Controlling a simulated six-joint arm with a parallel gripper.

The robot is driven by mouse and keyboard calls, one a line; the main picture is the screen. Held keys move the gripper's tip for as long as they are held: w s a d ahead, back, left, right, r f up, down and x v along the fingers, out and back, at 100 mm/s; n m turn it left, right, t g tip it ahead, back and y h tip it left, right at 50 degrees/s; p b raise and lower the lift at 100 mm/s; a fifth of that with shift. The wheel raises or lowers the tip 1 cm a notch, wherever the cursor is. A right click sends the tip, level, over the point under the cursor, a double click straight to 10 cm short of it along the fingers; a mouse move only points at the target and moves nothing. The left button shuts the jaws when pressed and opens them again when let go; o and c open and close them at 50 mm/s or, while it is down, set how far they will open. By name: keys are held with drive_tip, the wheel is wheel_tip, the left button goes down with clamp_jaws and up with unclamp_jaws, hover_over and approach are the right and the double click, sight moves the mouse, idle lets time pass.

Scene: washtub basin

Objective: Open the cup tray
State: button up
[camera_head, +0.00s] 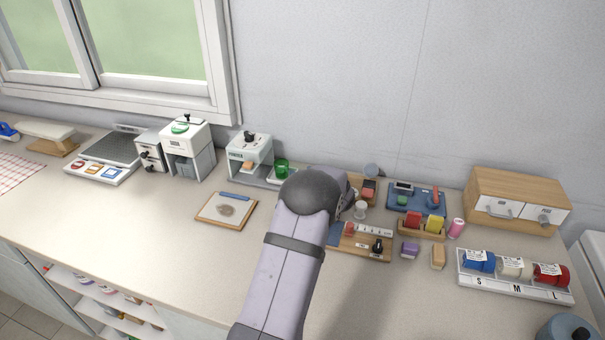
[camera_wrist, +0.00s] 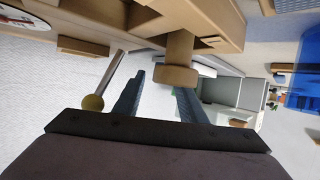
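I cannot clearly tell which thing is the cup tray. In the head view a white machine (camera_head: 249,153) has a green cup (camera_head: 282,168) at its right side, and my arm hides part of the counter to the right of it. My gripper's fingers are mostly hidden behind my arm there. In the wrist view my gripper (camera_wrist: 160,82) has its two dark fingers apart. Nothing is visibly held.
A clipboard (camera_head: 227,210) lies left of my arm. To the right are a blue tray (camera_head: 417,205), a wooden drawer box (camera_head: 515,200) and a white S-M-L rack (camera_head: 515,290). The left front counter is clear.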

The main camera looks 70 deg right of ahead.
drive_tip(key=shift+b+v, duration=0.75)
drive_tip(key=shift+v, duration=2.95)
